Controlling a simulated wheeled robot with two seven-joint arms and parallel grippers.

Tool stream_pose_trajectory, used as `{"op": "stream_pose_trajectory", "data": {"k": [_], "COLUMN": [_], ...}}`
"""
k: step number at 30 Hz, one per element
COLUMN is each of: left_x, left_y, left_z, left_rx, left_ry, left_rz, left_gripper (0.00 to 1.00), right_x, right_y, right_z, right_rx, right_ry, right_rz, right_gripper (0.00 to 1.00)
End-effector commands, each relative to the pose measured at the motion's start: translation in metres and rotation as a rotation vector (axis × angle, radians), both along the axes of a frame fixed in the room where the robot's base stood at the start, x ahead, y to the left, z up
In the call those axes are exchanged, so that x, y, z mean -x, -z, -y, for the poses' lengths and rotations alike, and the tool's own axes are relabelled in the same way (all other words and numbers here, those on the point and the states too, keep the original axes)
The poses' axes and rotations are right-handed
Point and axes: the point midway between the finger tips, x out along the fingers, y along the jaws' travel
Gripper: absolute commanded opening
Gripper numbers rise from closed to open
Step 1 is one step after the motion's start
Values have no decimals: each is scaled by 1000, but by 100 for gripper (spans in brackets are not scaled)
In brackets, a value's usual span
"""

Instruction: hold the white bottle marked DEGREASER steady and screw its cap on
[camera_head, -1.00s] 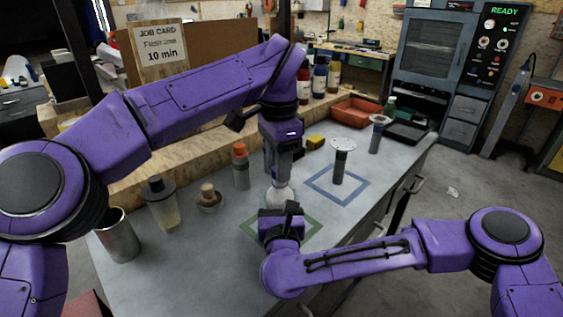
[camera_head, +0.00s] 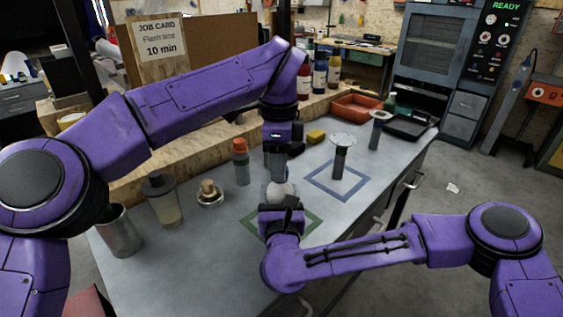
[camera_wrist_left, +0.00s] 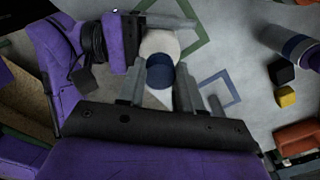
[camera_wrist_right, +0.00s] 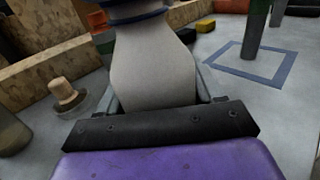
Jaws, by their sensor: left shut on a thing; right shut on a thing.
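The white bottle (camera_head: 279,190) stands upright over the green square outline. Its label is not visible to me. My right gripper (camera_head: 282,207) is shut on the bottle's body from the near side; the right wrist view shows the white body (camera_wrist_right: 152,65) between its fingers. My left gripper (camera_head: 278,172) points straight down from above and is shut on the blue cap (camera_wrist_left: 160,72), which also shows at the top edge of the right wrist view (camera_wrist_right: 136,14). The cap is at the bottle's neck; the thread is hidden, so how far it is seated cannot be told.
Left of the bottle stand an orange-capped bottle (camera_head: 241,163), a wooden-topped item (camera_head: 209,194), a dark-lidded container (camera_head: 163,200) and a metal can (camera_head: 119,232). Right are a disc-topped post (camera_head: 340,158) in a blue square, a yellow block (camera_head: 316,137) and a red tray (camera_head: 357,107).

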Motion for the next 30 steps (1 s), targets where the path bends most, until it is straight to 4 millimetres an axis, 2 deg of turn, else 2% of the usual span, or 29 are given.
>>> {"op": "stream_pose_trajectory", "data": {"k": [3, 29, 30], "left_x": [-1, -1, -1], "left_y": [0, 1, 1], "left_z": [0, 4, 4], "left_rx": [0, -2, 3], "left_ry": [351, 3054, -3102], "left_rz": [1, -3, 3], "left_gripper": [7, 7, 7], "right_x": [0, 0, 0], "right_y": [0, 0, 0], "right_z": [0, 0, 0], "right_rx": [0, 0, 0], "right_ry": [0, -1, -1], "right_rz": [0, 0, 0], "right_gripper": [0, 0, 0]}}
